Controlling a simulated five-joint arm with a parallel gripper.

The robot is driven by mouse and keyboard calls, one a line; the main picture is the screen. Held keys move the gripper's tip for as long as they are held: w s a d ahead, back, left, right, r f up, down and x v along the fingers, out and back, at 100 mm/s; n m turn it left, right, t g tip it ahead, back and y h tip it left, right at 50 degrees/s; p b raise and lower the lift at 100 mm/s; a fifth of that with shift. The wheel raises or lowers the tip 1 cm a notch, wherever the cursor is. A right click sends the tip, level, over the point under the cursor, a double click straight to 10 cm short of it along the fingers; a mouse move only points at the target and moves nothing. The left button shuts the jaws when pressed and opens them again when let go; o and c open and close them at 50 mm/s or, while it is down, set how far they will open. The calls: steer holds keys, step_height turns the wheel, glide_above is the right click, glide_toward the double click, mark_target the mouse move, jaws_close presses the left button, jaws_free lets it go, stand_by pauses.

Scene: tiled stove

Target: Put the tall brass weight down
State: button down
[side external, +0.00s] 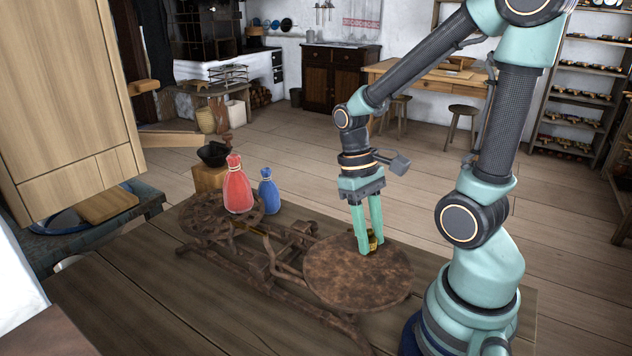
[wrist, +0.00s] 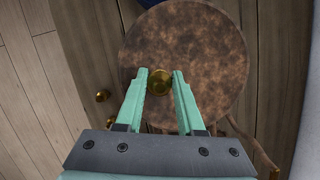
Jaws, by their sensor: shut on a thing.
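My gripper (side external: 369,248) points down over the right-hand pan (side external: 345,285) of a rusty balance scale. It is shut on the tall brass weight (side external: 374,241), which is mostly hidden behind the fingers in the side view. In the wrist view the weight's round golden top (wrist: 158,82) sits between the two fingertips (wrist: 160,76), over the left part of the round brown pan (wrist: 205,50). The weight is at or just above the pan's surface; I cannot tell whether it touches.
A red sack (side external: 237,188) is on the scale's left pan (side external: 205,224), with a blue sack (side external: 268,190) beside it. Two small brass weights (wrist: 102,96) (wrist: 97,117) show on the wood left of the pan in the wrist view. The tabletop (side external: 130,290) in front is clear.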

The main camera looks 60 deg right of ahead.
steer(key=shift+f, duration=0.3)
steer(key=c, duration=0.5)
jaws_free()
steer(key=shift+f, duration=0.1)
steer(key=v, duration=1.2)
steer(key=shift+w+a+r+n+t+h, duration=0.2)
steer(key=shift+w+a+n+t, duration=0.35)
steer(key=shift+w+a+t, duration=0.7)
steer(key=shift+w+a+r+n+t+h, duration=0.2)
steer(key=shift+w+a+n+t, duration=0.4)
steer(key=shift+a+t, duration=0.8)
steer(key=shift+w+a+r+n+t+h, duration=0.15)
steer(key=shift+w+a+n+t, duration=0.3)
steer(key=shift+w+a+t, duration=0.9)
steer(key=shift+s+d+t, duration=0.3)
steer(key=shift+d+t, duration=0.1)
steer(key=shift+d, duration=0.1)
